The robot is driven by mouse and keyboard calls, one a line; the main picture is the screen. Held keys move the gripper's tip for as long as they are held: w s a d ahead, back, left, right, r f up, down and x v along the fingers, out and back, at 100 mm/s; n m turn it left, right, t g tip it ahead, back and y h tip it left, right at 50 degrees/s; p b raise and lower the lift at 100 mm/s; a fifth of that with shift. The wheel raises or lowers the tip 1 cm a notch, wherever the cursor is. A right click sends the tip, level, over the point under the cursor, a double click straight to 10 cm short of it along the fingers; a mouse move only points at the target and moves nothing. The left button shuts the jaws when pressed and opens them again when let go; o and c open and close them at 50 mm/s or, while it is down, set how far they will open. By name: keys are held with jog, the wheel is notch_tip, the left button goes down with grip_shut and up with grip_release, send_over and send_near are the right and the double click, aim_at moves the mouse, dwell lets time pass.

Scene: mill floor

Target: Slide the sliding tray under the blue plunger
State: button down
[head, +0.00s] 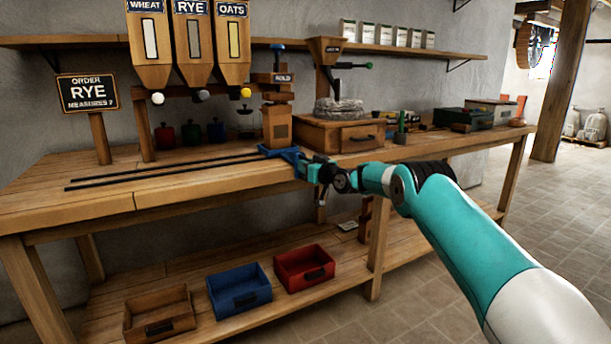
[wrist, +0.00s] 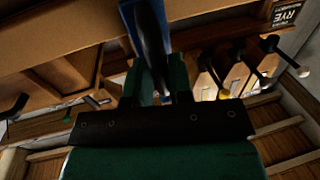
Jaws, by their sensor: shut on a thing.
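The blue sliding tray (head: 272,152) is at the right end of two dark rails (head: 160,171) on the bench. A wooden block with a small dark square stands at or just behind the tray; I cannot tell if it rests on it. The blue plunger (head: 278,47) is the blue cap above the HOLD sign, and the tray lies below it, roughly in line. My gripper (head: 304,168) is shut on the tray's front part, at the bench's front edge.
WHEAT, RYE and OATS hoppers (head: 192,45) hang over the rails. An order sign (head: 87,92) reads RYE. A millstone (head: 338,108) on a drawer box (head: 320,137) stands right of the tray. Wooden, blue and red bins (head: 303,269) sit on the lower shelf. The rails' left stretch is clear.

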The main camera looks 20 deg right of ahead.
jog(key=shift+d, duration=0.5)
jog(key=c, duration=1.1)
grip_release()
jog(key=shift+w, duration=0.1)
jog(key=b+v, duration=0.1)
jog(key=v, duration=1.6)
jog(key=shift+s+r, duration=0.1)
jog(key=shift+s, duration=0.1)
